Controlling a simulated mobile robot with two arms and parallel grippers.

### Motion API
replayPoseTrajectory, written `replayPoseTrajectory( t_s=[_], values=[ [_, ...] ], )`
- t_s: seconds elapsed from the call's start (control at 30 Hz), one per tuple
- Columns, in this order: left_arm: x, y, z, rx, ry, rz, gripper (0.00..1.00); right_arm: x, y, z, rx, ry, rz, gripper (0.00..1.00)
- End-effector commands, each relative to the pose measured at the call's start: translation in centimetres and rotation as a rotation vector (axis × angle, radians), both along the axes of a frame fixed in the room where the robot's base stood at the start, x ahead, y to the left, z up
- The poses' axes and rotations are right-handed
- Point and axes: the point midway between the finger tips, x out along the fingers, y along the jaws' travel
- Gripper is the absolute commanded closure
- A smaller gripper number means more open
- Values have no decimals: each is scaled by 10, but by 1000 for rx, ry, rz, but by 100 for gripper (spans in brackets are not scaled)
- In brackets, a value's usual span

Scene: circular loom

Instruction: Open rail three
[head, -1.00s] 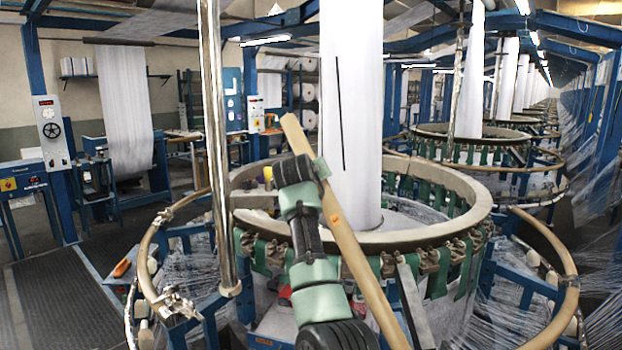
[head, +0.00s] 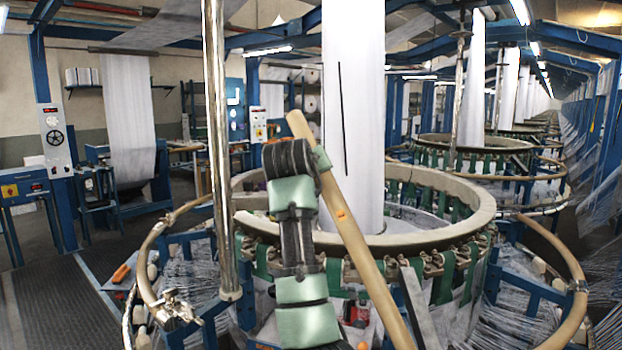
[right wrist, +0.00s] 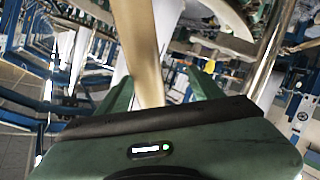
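A tan rail (head: 352,228) with a small orange mark stands in front of the near ring of the loom (head: 470,215). It leans, its upper end to the left and its lower end leaving the picture at the bottom. No number is legible on it. My right gripper (head: 322,160) is at its upper part, partly hidden by my wrist. In the right wrist view the rail (right wrist: 143,50) runs between the two fingers of my gripper (right wrist: 163,88). The fingers are apart, with a visible gap on the right side. My left gripper is not in view.
A metal pole (head: 217,150) stands close to the left of my arm. Curved tan rails flank the ring at left (head: 145,255) and right (head: 560,250). A white fabric tube (head: 352,90) rises from the ring. The floor at lower left (head: 50,300) is clear.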

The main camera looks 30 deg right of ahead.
Motion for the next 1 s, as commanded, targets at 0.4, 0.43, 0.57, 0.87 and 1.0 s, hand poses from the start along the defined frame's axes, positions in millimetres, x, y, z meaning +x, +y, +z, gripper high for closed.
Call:
replayPoseTrajectory(
  t_s=[0.4, 0.43, 0.57, 0.87, 1.0],
  values=[
    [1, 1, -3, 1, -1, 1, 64, -9, 8, 4, 0, -1, 1, 35],
    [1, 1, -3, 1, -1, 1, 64, -11, 9, 4, 0, -1, 2, 35],
    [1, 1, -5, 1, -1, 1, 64, -18, 14, 7, -1, 0, 2, 35],
    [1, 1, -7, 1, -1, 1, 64, -35, 26, 14, 0, -1, 1, 35],
    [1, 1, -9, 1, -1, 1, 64, -42, 31, 17, -1, 0, 1, 35]
  ],
)
